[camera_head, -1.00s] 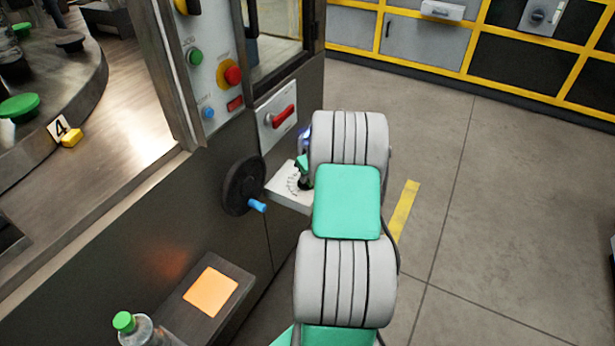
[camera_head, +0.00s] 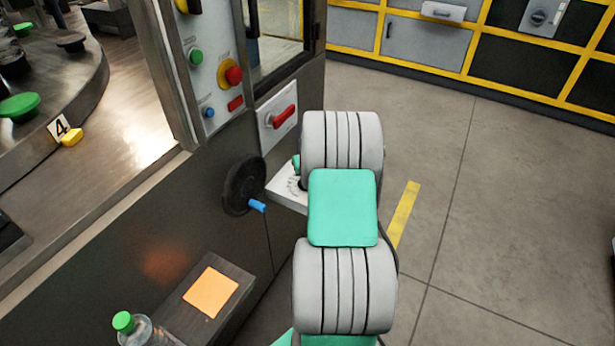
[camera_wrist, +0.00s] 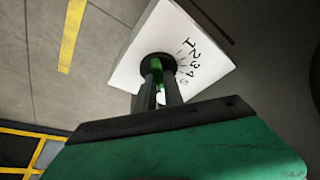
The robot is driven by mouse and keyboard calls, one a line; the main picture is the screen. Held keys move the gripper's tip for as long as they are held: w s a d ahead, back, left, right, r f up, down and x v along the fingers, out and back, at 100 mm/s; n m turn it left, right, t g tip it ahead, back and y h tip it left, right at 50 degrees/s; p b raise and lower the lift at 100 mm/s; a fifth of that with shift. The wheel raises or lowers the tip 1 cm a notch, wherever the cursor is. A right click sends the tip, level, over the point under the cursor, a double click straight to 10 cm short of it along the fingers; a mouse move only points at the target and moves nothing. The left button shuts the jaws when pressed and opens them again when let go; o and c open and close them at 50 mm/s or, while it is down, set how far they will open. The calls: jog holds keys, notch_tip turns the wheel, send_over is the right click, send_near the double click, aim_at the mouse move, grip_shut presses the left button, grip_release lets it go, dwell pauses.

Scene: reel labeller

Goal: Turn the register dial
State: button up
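The register dial is a black round base with a green grip on a white plate printed with numbers. In the wrist view, the plate (camera_wrist: 207,42) fills the upper middle and the dial's green grip (camera_wrist: 156,68) is at its lower left. My gripper (camera_wrist: 158,78) has its two dark fingers close together, one on each side of the green grip, and looks shut on it. In the head view, the plate (camera_head: 286,192) juts from the machine, and my arm hides most of the dial and the fingers.
A black handwheel (camera_head: 243,187) with a blue handle is just left of the plate. A red rotary switch (camera_head: 281,115) and a button panel (camera_head: 212,75) are above. An orange pad (camera_head: 211,292) and a green-capped bottle (camera_head: 135,326) are lower left. Open floor lies right.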

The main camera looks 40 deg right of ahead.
jog(key=o, duration=0.4)
jog(key=v, duration=0.7)
jog(key=shift+s+r, duration=0.2)
jog(key=shift+r, duration=0.15)
